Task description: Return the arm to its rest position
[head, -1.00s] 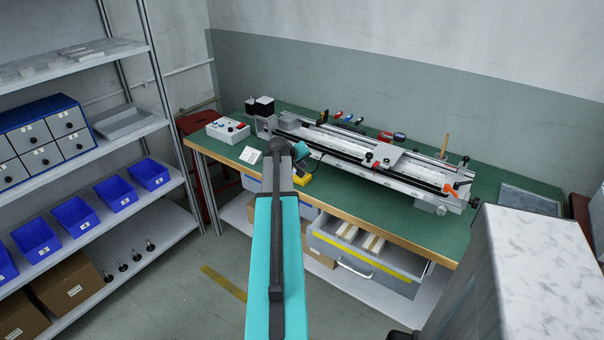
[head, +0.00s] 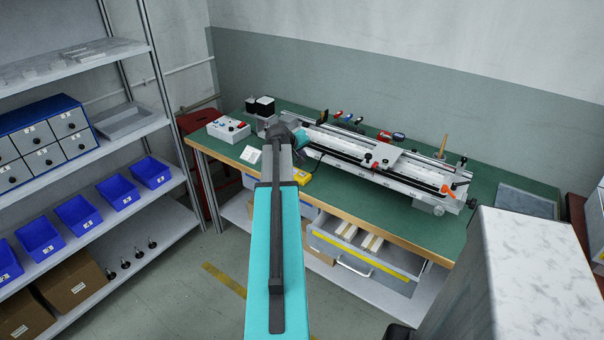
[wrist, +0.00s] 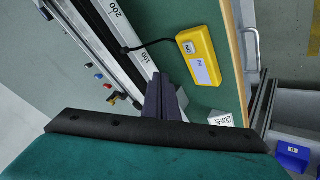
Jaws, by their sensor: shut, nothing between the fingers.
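My teal arm (head: 273,255) reaches up the middle of the head view toward the workbench. Its end bends over near the bench's left part, and the gripper fingers are hidden there. In the wrist view my gripper (wrist: 162,98) shows as dark fingers, shut with nothing between them. The fingers are over the bench, beside the gantry rail (wrist: 125,50) and near a yellow device (wrist: 200,60) with a cable. How high they are above the bench I cannot tell.
The green workbench (head: 225,158) carries the long gantry (head: 385,165) and a control box (head: 228,129). An open drawer (head: 370,252) juts out in front. Shelves with blue bins (head: 75,218) stand left. A pale marbled block (head: 535,270) is close at right. Floor (head: 190,300) shows left of my arm.

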